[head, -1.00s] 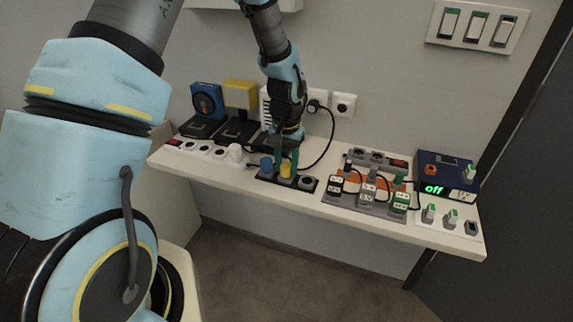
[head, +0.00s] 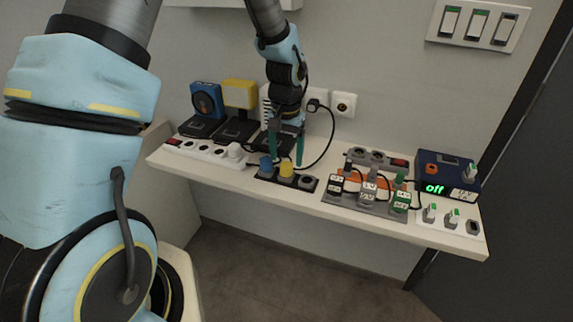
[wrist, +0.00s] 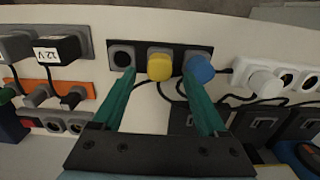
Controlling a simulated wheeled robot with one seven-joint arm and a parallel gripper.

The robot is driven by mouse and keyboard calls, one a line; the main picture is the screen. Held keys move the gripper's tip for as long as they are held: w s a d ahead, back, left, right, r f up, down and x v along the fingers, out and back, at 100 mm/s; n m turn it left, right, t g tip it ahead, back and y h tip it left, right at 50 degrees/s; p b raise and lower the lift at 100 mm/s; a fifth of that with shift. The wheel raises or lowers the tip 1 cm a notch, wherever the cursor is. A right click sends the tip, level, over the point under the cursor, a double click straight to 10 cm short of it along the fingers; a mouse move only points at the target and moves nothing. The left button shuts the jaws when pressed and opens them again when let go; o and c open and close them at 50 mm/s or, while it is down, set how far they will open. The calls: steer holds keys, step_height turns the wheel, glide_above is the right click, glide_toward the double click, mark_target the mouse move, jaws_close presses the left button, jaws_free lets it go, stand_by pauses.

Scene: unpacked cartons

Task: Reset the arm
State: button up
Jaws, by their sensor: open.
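My gripper (head: 286,162) is open and empty above the shelf, its two teal fingers apart. In the head view it hangs just behind the black socket strip (head: 262,176), with the blue plug (head: 266,164) and the yellow plug (head: 286,168) in front of it. In the wrist view my gripper (wrist: 159,92) spreads its fingers to either side of the yellow plug (wrist: 160,64). The blue plug (wrist: 199,70) is near the right fingertip, and whether they touch cannot be told. My arm reaches down from above.
A white power strip (head: 205,151) and blue and yellow devices stand at the left. A grey adapter board (head: 366,206) and a box reading "off" (head: 448,172) stand at the right. A black cable (head: 331,140) hangs from a wall socket (head: 343,105) area behind the gripper.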

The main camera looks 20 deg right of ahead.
step_height(320, 180, up, 7)
steer(key=b, duration=0.1)
steer(key=s+a+r+n, duration=0.1)
steer(key=s+a+n, duration=0.1)
steer(key=a, duration=1.3)
steer(key=s+a+r+n+t, duration=0.1)
steer(key=a+n, duration=0.4)
steer(key=a, duration=1)
steer(key=shift+s+r+n+t, duration=0.3)
steer(key=shift+s+r, duration=0.25)
steer(key=shift+r, duration=0.15)
